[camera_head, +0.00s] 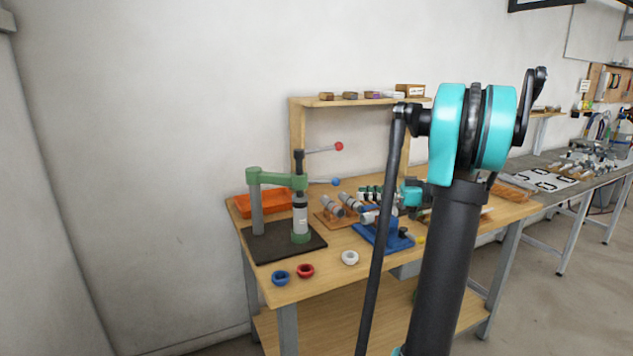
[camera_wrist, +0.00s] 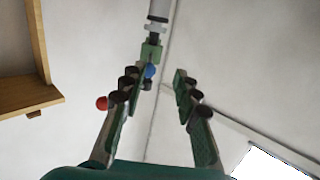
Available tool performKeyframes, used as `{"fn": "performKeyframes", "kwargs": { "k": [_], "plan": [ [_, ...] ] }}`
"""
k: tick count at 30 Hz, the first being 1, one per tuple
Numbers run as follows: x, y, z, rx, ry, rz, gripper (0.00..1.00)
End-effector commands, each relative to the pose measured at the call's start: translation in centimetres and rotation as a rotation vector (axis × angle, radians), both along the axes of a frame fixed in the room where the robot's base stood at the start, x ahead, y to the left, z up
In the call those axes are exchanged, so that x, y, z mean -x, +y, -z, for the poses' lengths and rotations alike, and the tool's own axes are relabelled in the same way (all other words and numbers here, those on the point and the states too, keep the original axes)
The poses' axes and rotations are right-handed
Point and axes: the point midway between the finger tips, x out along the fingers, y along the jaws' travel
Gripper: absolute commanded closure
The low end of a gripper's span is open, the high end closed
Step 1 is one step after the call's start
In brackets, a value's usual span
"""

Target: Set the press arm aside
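The press stands on a black base plate (camera_head: 284,244) at the left of the wooden table. Its green press arm (camera_head: 278,179) reaches right from a grey post (camera_head: 257,212) to a vertical spindle. Two levers stick out to the right, with a red knob (camera_head: 339,146) and a blue knob (camera_head: 336,181). My gripper (camera_head: 364,192) is right of the press, apart from it. In the wrist view its fingers (camera_wrist: 160,80) are open and empty, and the green press head (camera_wrist: 151,52), blue knob (camera_wrist: 150,72) and red knob (camera_wrist: 101,103) show beyond or beside them.
An orange tray (camera_head: 263,202) lies behind the press. Blue (camera_head: 281,278), red (camera_head: 305,271) and white (camera_head: 350,258) rings lie at the front. A blue fixture (camera_head: 372,237) and grey cylindrical parts (camera_head: 333,205) stand right of the press. A wooden shelf (camera_head: 360,101) rises behind.

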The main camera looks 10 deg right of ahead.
Motion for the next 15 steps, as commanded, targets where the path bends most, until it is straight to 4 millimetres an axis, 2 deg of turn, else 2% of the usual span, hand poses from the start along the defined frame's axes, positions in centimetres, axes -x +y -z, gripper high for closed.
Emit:
{"fn": "performKeyframes", "kwargs": {
  "k": [1,3,6,11,15],
  "plan": [
    [-0.3,-1.3,-0.7,-0.018,-0.057,-0.001,0.69],
    [-0.5,-2.3,-1.5,-0.033,-0.116,-0.003,0.69],
    [-0.6,-2.5,-1.9,-0.042,-0.153,-0.006,0.69],
    [-1.2,-0.8,-2.0,-0.043,-0.154,-0.010,0.69],
    [-2.1,1.7,-1.9,-0.043,-0.153,-0.010,0.69]
  ]
}}
